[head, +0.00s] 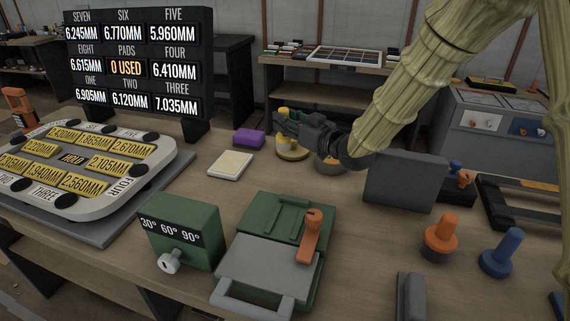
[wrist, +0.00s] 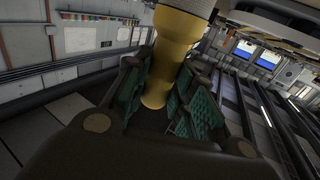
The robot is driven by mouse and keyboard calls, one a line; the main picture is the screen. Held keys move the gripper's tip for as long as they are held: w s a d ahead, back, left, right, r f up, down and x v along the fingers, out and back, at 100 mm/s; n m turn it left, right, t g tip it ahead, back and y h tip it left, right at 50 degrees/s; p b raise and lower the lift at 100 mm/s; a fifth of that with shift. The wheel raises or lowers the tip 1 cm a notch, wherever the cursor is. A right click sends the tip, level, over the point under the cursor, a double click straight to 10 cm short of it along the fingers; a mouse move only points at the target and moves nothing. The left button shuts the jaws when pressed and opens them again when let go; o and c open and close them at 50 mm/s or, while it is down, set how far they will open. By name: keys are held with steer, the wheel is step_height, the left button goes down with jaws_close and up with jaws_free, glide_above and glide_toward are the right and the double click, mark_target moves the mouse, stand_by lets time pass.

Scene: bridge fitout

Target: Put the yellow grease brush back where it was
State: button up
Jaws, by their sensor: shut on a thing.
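The yellow grease brush shows in the wrist view as a thick yellow handle (wrist: 170,62) with a grey textured collar at the top of the picture. My gripper (wrist: 150,108) is shut on this handle, with green pads on either side. In the head view my gripper (head: 292,127) reaches in from the right over the middle of the bench. A bit of yellow (head: 283,111) shows at its fingertips. A round yellow piece (head: 292,151) is just below the fingers; I cannot tell whether it is part of the brush or touches the bench. The fingers hide the middle.
A round brownish dish (head: 330,163) sits under my wrist. A purple block (head: 249,138) and a cream pad (head: 231,165) lie to the left. A grey upright block (head: 406,181) stands to the right. A green fixture (head: 270,252) is in front. Bare bench lies between them.

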mark_target(286, 150)
steer(key=shift+f, duration=4.15)
steer(key=shift+f, duration=0.2)
steer(key=o, duration=1)
steer(key=shift+r, duration=0.15)
steer(key=v, duration=1.2)
steer(key=shift+r, duration=0.1)
